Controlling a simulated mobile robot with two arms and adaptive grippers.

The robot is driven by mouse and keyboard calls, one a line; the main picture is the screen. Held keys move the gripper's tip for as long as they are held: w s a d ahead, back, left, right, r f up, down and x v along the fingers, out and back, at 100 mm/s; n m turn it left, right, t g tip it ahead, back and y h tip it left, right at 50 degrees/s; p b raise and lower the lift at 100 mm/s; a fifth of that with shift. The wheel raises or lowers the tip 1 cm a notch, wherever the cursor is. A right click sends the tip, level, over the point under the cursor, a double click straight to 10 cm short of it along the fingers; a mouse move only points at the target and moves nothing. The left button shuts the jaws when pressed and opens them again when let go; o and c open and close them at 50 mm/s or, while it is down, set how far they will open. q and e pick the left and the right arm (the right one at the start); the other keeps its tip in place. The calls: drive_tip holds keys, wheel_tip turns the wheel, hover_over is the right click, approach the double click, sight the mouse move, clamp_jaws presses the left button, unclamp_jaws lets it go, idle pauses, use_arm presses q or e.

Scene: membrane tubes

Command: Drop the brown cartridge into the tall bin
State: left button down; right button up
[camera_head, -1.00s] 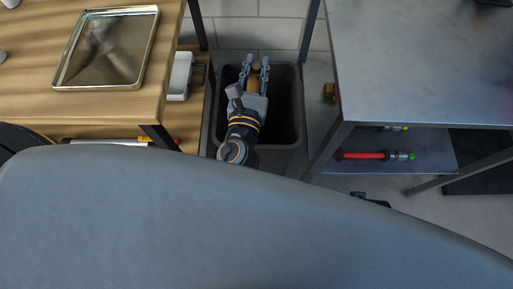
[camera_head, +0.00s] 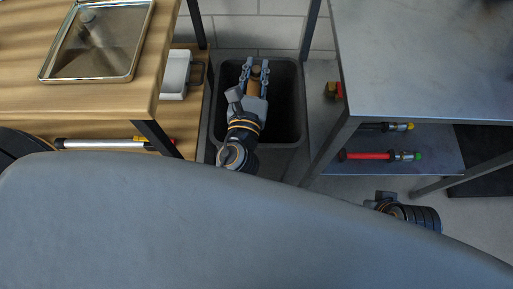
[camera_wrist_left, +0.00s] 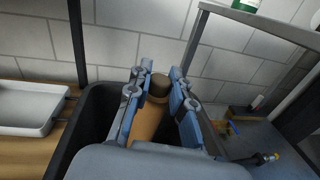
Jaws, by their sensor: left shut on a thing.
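The brown cartridge (camera_head: 256,72) is between the fingers of my left gripper (camera_head: 254,70), which is shut on it. In the left wrist view the cartridge (camera_wrist_left: 148,122) has a darker brown cap and lies lengthwise between the blue-grey fingers (camera_wrist_left: 158,95). The tall bin (camera_head: 291,143) is dark grey and open at the top, between the two tables. In the head view the gripper and cartridge appear over the bin's mouth. Their height above its rim is hard to tell. Part of my right arm (camera_head: 405,212) shows at the lower right; its fingers are hidden.
A wooden table with a metal tray (camera_head: 90,79) stands left, with a white tray (camera_head: 175,74) on its lower shelf. A metal table (camera_head: 425,70) stands right; a red tube (camera_head: 367,156) lies on its lower shelf. Table legs flank the bin closely. A tiled wall is behind.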

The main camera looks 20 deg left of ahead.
use_arm(q)
drive_tip(key=c, duration=1.1)
unclamp_jaws()
drive_tip(key=s+d, duration=0.1)
drive_tip(key=s, duration=1.1)
drive_tip(key=shift+d, duration=0.3)
